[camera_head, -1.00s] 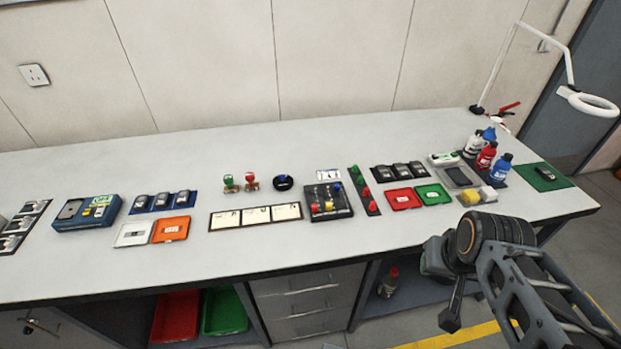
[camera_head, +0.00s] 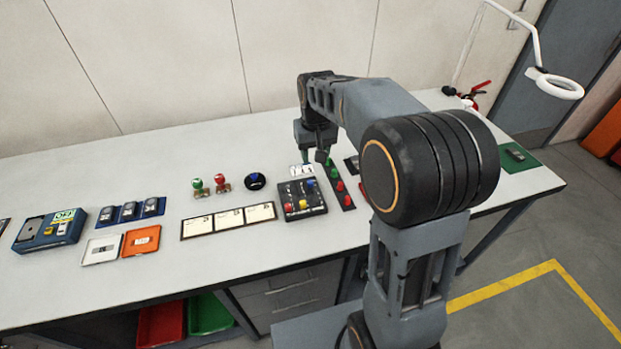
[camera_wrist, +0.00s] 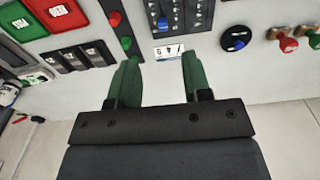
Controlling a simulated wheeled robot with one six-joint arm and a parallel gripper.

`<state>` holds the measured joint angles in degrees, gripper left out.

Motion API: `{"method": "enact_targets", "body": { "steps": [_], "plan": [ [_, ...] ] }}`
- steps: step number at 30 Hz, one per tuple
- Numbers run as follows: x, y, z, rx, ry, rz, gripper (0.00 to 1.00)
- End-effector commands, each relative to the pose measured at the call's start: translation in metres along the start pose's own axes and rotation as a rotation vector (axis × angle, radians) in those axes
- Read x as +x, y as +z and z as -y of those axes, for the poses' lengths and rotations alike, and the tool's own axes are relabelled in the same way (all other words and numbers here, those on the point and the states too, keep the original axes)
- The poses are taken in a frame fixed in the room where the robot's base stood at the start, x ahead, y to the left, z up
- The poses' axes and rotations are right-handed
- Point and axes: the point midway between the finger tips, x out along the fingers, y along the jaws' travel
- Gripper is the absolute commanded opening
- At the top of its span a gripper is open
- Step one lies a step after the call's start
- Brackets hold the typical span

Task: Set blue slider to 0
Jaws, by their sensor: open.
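The slider box (camera_head: 291,213) is a black panel with red, yellow and blue knobs. The blue slider knob (camera_head: 310,182) is at the far right end of its track, near a small white card (camera_head: 300,170) behind the box. In the wrist view the blue knob (camera_wrist: 163,23) shows at the top, just beyond the card (camera_wrist: 168,53). My gripper (camera_wrist: 160,75) has two green fingers, spread apart and empty. In the head view my gripper (camera_head: 318,158) hangs over the bench behind the box; its fingertips are partly hidden there.
A black strip with red and green buttons (camera_head: 349,206) stands close to the right of the box. A round dial with a blue knob (camera_head: 255,181) and red and green stamps (camera_head: 220,184) are to the left.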

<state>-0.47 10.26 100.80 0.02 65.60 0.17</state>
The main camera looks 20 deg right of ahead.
Motion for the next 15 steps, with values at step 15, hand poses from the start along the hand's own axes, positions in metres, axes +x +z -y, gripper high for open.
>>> {"method": "enact_targets", "body": {
  "steps": [15],
  "plan": [
    [0.058,-0.035,-0.003,0.005,0.001,0.064,0.45]
  ]
}}
